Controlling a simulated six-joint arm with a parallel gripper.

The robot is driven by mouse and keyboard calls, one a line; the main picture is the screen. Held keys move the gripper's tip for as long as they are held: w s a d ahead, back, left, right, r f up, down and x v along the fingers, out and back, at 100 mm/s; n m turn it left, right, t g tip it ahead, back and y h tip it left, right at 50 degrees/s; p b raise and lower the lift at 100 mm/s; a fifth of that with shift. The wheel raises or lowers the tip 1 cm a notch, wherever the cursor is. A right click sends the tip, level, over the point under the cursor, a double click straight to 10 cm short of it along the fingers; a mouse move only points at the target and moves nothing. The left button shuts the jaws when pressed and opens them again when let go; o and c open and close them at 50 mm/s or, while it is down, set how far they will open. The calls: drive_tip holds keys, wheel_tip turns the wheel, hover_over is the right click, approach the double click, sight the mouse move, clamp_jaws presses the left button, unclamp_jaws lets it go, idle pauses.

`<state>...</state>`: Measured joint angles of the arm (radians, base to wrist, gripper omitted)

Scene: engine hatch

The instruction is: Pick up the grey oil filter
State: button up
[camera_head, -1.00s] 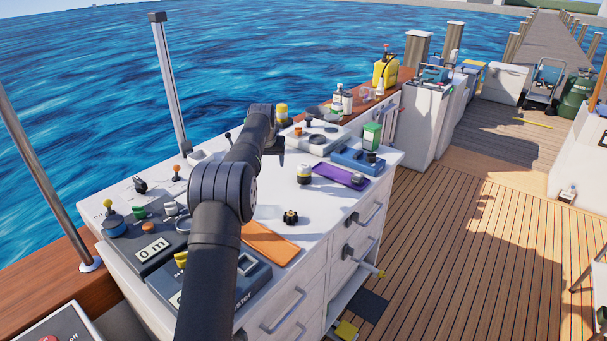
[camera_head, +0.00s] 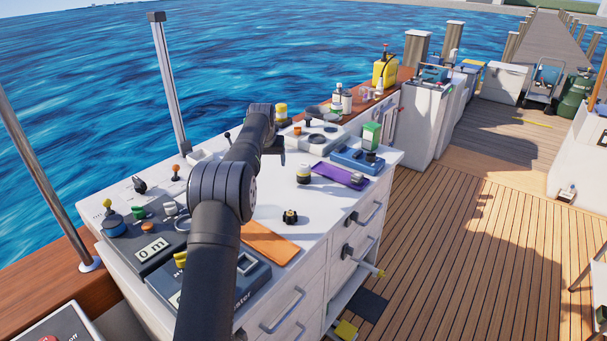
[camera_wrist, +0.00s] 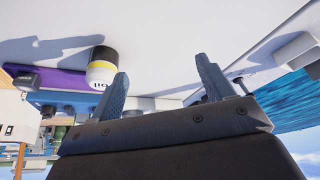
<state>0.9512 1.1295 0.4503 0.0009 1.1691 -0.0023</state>
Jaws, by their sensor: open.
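A small canister (camera_head: 303,174) with a dark end, a yellow band and a pale label stands on the white counter (camera_head: 325,205), right of my arm. It also shows in the wrist view (camera_wrist: 102,68), where the picture is upside down and its label seems to read "oil". I take it for the oil filter, though its grey is hard to confirm. My gripper (camera_wrist: 161,70) is open and empty. In the wrist view the canister is just left of the left finger, outside the jaws.
A purple tray (camera_head: 328,171) lies right of the canister, with a blue block (camera_head: 349,159) and a green box (camera_head: 371,135) behind. A black knob (camera_head: 290,217) and an orange mat (camera_head: 268,243) are nearer. Bare counter lies between the canister and knob.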

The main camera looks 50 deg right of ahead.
sight(303, 168)
drive_tip(key=s+d+r+m+h, duration=0.25)
drive_tip(key=s+r, duration=0.35)
drive_tip(key=s, duration=0.3)
drive_tip(key=x, duration=1.1)
drive_tip(key=shift+f, duration=0.35)
drive_tip(key=x, duration=0.3)
drive_tip(key=shift+s+d+f, duration=0.2)
drive_tip(key=shift+s+d, duration=0.05)
drive_tip(key=shift+s, duration=0.15)
drive_tip(key=shift+x, duration=0.95)
drive_tip(key=c, duration=1.2)
